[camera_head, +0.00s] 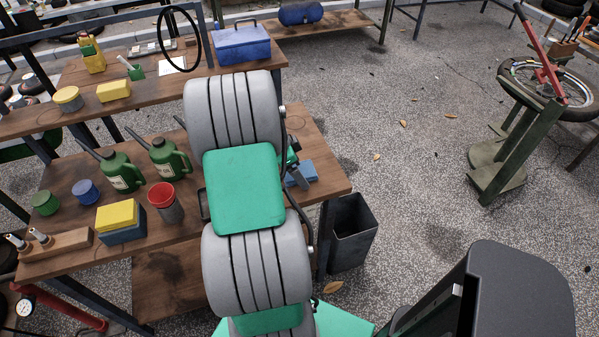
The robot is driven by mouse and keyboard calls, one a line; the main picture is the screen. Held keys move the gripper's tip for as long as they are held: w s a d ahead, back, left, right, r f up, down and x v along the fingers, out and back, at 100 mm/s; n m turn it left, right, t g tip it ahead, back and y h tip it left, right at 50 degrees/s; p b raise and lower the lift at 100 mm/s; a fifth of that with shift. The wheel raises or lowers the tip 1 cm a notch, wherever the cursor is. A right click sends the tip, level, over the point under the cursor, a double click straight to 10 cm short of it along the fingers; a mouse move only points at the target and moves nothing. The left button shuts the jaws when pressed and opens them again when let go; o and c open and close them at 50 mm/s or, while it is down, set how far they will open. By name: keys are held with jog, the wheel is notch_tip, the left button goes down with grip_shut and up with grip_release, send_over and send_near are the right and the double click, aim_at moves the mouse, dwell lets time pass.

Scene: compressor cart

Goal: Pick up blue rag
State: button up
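The blue rag (309,172) is a small flat blue patch on the right part of the lower wooden bench top (328,176). Its left side is hidden by my arm and gripper. My gripper (299,178) shows only in part, just right of my arm's green panel. In the picture its dark grey end overlaps the left side of the rag. I cannot tell whether it touches the rag or whether its fingers are open.
Left on this bench stand green oil cans (170,158), a red-topped cup (165,202) and yellow and blue boxes (117,215). The upper shelf holds a blue toolbox (242,45). A dark bin (353,233) stands right of the bench. Open floor lies beyond.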

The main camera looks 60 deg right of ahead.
jog(key=shift+f, duration=0.15)
dwell(0.3)
jog(key=shift+c, duration=0.3)
jog(key=c, duration=1.4)
